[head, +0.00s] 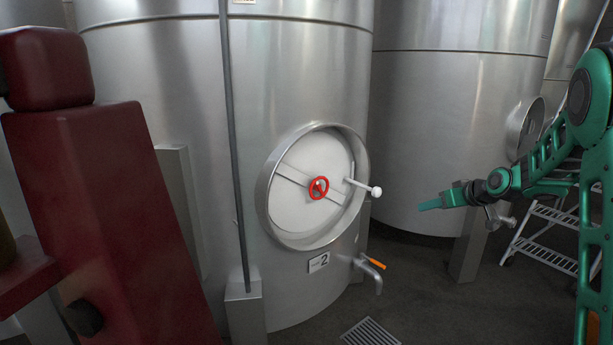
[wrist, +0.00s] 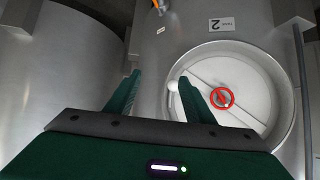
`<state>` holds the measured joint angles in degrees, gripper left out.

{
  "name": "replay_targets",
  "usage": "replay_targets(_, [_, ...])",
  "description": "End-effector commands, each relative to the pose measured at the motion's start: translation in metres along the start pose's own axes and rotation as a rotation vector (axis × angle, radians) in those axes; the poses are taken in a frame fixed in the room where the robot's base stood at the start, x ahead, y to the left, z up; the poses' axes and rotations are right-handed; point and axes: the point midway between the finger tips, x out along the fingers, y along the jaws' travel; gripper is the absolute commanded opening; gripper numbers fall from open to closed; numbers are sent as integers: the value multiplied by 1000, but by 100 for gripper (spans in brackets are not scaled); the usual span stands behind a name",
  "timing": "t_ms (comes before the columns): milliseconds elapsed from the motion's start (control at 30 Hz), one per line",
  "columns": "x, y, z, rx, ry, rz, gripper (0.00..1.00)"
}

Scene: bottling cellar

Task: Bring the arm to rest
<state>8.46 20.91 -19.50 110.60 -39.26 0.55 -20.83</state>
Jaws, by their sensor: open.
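My green arm reaches in from the right in the head view. My gripper (head: 429,204) points left in free space, to the right of the round tank door (head: 289,209). In the wrist view my gripper (wrist: 158,95) shows two green fingers set apart with nothing between them. The door appears closed on the steel tank (head: 170,90), with a red handwheel (head: 319,188) at its middle and a white knobbed handle (head: 375,191) sticking out. The handwheel also shows in the wrist view (wrist: 222,97). A gap separates my gripper from the handle in the head view.
A tap with an orange lever (head: 376,264) sits below the door beside a plate marked 2 (head: 318,262). A second tank (head: 440,130) stands behind. A white step ladder (head: 545,235) is at right, behind my arm. A floor drain (head: 369,332) lies in front. A dark red machine (head: 110,210) fills the left.

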Motion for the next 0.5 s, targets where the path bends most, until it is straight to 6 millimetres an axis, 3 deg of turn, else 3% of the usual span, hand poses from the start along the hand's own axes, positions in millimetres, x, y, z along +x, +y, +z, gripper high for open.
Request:
replay_targets(33, [-22,-1,9,23,-41,21,49])
replay_targets(267, [-112,-11,75,165,-261,116,49])
replay_targets(500, [-212,-39,157,348,-483,217,49])
